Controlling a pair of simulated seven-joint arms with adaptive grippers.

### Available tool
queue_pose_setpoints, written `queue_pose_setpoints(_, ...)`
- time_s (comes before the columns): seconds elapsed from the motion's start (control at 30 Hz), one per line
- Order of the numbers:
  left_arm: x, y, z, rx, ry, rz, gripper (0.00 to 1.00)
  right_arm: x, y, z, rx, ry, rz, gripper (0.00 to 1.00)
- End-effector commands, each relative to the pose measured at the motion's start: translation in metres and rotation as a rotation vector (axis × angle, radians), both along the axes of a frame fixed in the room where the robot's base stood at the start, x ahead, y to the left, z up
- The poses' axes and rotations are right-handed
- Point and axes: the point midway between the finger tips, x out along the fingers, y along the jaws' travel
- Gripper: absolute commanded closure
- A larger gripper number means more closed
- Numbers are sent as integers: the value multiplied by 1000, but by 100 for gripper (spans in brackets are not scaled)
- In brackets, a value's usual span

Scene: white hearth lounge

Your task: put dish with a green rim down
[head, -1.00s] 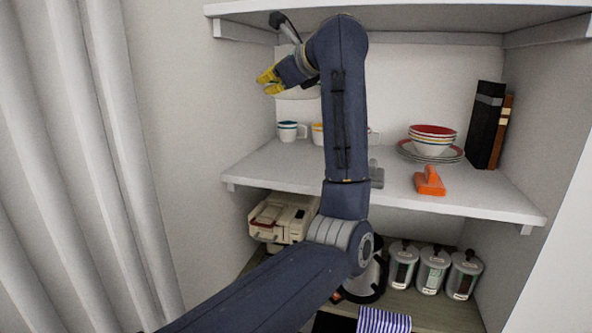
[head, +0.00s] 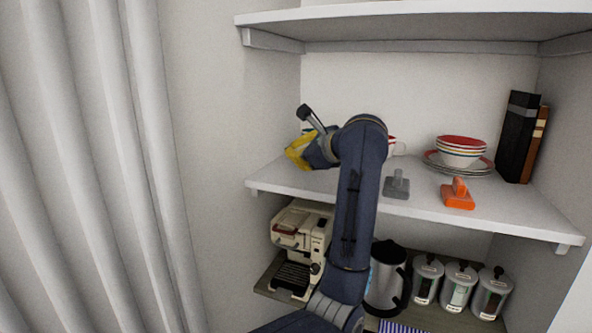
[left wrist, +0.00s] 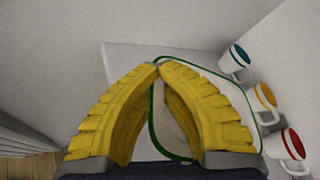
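The dish with a green rim (left wrist: 243,97) shows in the left wrist view as a pale plate behind and to the right of my yellow fingers. My left gripper (left wrist: 158,66) has its fingertips drawn together at the green rim and appears shut on it. In the head view the left gripper (head: 298,152) is low over the left end of the middle shelf (head: 330,187). The dish is hidden there by my arm and gripper. I cannot tell whether it touches the shelf. My right gripper is not in view.
Mugs with teal (left wrist: 235,60), orange-yellow (left wrist: 264,95) and red (left wrist: 292,145) bands stand right of the dish. Stacked bowls (head: 460,150), a grey object (head: 397,187), an orange object (head: 458,195) and dark books (head: 516,137) stand farther right. An upper shelf (head: 420,25) is overhead.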

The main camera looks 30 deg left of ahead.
Motion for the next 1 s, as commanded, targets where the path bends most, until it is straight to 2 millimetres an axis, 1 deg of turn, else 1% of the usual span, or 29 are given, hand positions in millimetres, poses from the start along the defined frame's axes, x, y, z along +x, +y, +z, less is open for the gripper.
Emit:
queue_pose_setpoints(0.1,0,0,-6,2,-2,1,100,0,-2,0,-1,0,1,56)
queue_pose_setpoints(0.27,-1,0,-11,2,-2,1,100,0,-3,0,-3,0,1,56)
queue_pose_setpoints(0.6,0,0,-44,2,-2,1,100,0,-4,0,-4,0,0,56)
queue_pose_setpoints(0.97,0,0,-47,1,-1,0,100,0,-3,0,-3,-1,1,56)
queue_pose_setpoints(1.0,0,0,-47,1,0,1,96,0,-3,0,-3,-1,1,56)
